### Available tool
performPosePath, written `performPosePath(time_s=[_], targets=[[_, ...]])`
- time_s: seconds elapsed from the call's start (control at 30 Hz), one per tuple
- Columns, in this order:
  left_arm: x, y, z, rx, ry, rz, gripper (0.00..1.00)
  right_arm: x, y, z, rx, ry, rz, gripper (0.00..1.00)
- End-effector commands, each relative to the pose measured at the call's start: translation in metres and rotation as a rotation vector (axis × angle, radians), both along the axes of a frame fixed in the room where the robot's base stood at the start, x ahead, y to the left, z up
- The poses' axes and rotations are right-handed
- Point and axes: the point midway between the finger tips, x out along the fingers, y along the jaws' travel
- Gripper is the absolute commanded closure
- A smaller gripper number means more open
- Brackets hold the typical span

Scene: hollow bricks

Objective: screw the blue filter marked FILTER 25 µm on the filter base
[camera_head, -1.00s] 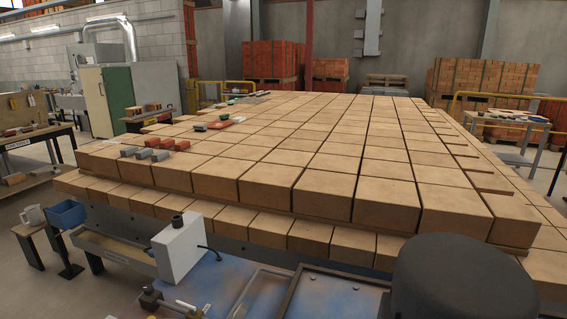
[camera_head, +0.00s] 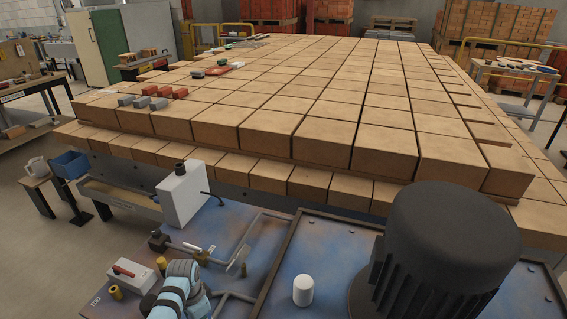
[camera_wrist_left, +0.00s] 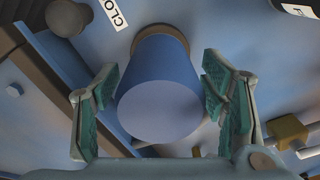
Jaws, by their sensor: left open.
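In the left wrist view a plain blue cylinder (camera_wrist_left: 160,90) fills the middle, its round end face towards me. Its far end meets a brownish ring (camera_wrist_left: 168,34); I cannot tell whether it is screwed in or only rests there. No FILTER 25 µm marking shows on its visible side. My left gripper (camera_wrist_left: 172,100) is open, with one teal-padded finger on each side of the cylinder; contact is not clear. In the head view the grey and light-blue links of my left arm show at the bottom. My right gripper is not in view.
A white box (camera_head: 183,195), a red-handled white box (camera_head: 130,275), brass fittings with pipes and a white cylinder (camera_head: 303,290) stand on the blue panel (camera_head: 225,220). A large dark ribbed motor (camera_head: 445,250) is at right. Rows of bricks (camera_head: 330,135) lie behind.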

Motion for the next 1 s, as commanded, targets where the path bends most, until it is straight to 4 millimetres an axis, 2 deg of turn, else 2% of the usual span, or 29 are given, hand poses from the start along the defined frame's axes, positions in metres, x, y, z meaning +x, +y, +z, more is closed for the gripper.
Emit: performPosePath(time_s=[0.6, 0.77, 1.0], targets=[[0.0, 0.0, 0.001, 0.0, 0.0, 0.969, 0.34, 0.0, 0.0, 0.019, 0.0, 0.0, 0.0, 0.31], [0.0, 0.0, 0.0, 0.0, -0.001, 0.993, 0.34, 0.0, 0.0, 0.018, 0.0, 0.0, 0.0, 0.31], [0.0, 0.0, 0.0, 0.0, -0.001, 0.99, 0.71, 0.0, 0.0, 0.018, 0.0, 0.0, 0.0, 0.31]])
